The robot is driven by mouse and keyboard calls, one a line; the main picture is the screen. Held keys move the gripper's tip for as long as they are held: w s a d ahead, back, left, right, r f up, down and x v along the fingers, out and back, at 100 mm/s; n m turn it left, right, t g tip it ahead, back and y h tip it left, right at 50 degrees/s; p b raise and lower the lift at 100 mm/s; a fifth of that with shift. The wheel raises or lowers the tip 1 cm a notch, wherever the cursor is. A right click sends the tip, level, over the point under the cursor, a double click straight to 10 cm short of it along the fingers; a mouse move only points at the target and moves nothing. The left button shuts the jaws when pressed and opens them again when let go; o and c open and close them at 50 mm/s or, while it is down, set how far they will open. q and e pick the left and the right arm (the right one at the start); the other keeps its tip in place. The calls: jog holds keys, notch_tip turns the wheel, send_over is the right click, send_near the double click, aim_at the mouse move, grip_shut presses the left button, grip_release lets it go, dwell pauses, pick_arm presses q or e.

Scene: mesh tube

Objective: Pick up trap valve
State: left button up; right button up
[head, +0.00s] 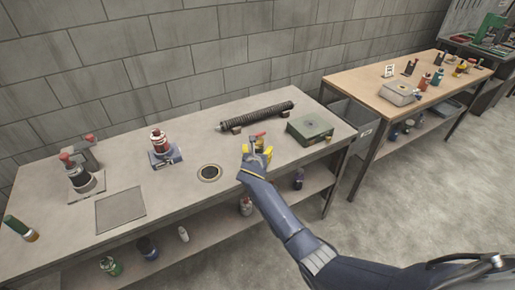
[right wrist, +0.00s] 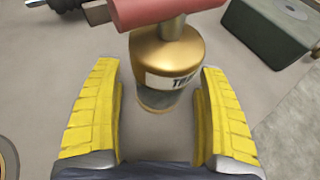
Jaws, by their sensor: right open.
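The trap valve (right wrist: 166,62) is a brass-coloured cylinder with a red handle on top and a white label, partly cut off, that begins "TR". It stands upright on the grey bench. In the head view its red handle (head: 258,135) shows just beyond my right gripper (head: 256,153). In the right wrist view my right gripper (right wrist: 160,115) has its yellow fingers open. The valve is just ahead of and partly between them, with a gap visible on each side. Its lower part is partly hidden in the head view. My left gripper is not in view.
A black ribbed tube (head: 256,116) lies on brown supports behind the valve. A green box (head: 310,128) is to the right. A red-and-white device (head: 160,147) stands further left. A wooden table (head: 350,82) is at the right.

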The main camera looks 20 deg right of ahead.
jog(key=c, duration=1.4)
jog(key=shift+r, duration=0.15)
